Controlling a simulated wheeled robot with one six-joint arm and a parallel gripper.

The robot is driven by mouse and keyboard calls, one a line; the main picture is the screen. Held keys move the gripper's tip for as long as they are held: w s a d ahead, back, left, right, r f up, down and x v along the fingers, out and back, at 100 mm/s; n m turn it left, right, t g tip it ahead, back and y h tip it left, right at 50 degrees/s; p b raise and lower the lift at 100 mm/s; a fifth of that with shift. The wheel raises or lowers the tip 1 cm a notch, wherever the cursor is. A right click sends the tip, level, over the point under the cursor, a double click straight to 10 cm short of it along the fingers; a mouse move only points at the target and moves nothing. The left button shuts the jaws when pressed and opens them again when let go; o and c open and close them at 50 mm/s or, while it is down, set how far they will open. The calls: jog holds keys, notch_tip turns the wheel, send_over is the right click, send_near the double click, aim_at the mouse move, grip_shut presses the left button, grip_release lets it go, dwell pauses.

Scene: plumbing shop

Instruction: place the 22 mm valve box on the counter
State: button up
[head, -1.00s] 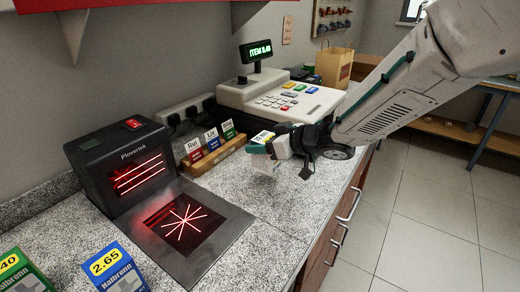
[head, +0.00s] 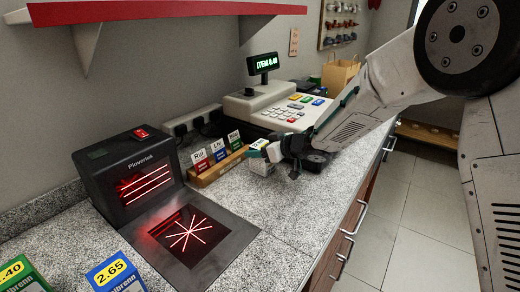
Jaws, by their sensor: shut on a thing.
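My gripper (head: 272,151) is shut on a small white and green box (head: 261,167) above or at the grey speckled counter (head: 235,208), just right of the wooden card rack. I cannot tell whether the box touches the counter. The fingers cover part of it and its print is too small to read, so I cannot confirm that it is the 22 mm valve box. A green box (head: 22,278) marked ".40", its first digit cut off, and a blue box (head: 117,277) marked 2.65 stand at the lower left.
A black scanner (head: 108,162) has a glass plate with red lines (head: 235,233) before it. The card rack (head: 213,172) and a cash register (head: 268,113), its display reading an item price, stand behind. A red-edged shelf (head: 170,13) hangs above. Counter right of the plate is clear.

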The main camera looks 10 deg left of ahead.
jog(key=o, duration=1.2)
jog(key=shift+f, duration=0.1)
jog(key=shift+s+d+r, duration=0.1)
jog(key=shift+d+r, duration=0.1)
jog(key=shift+r, duration=0.05)
jog(key=v, duration=1.1)
jog(key=shift+d, duration=0.2)
jog(key=shift+s+r, duration=0.1)
jog(key=shift+s, duration=0.05)
